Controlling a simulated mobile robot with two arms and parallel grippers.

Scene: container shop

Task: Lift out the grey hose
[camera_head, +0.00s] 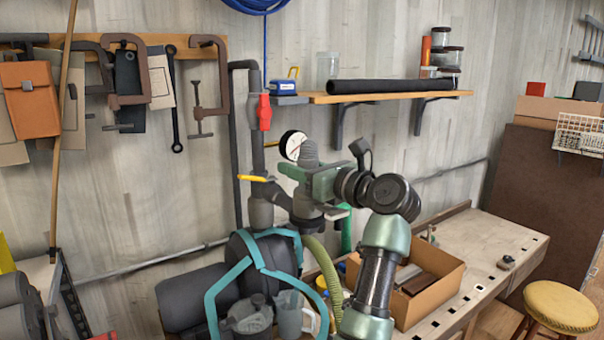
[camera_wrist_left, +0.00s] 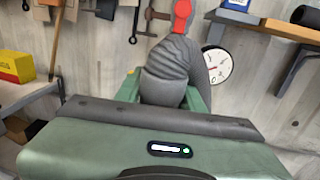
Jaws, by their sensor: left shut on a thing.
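The grey hose (camera_head: 309,151) shows as a ribbed grey piece rising above my left gripper (camera_head: 312,183) in the head view. My left gripper is shut on it, in front of the wall pipes. In the left wrist view the ribbed grey hose (camera_wrist_left: 172,72) stands between the green fingers, wider toward the bottom. Its lower part is hidden by the gripper, so I cannot tell whether it touches anything below. My right gripper is not in view.
A cardboard box (camera_head: 436,295) sits on the workbench (camera_head: 487,245). A gauge (camera_head: 292,145) and red-handled valve (camera_head: 264,112) are close by. A shelf (camera_head: 391,97) is above right.

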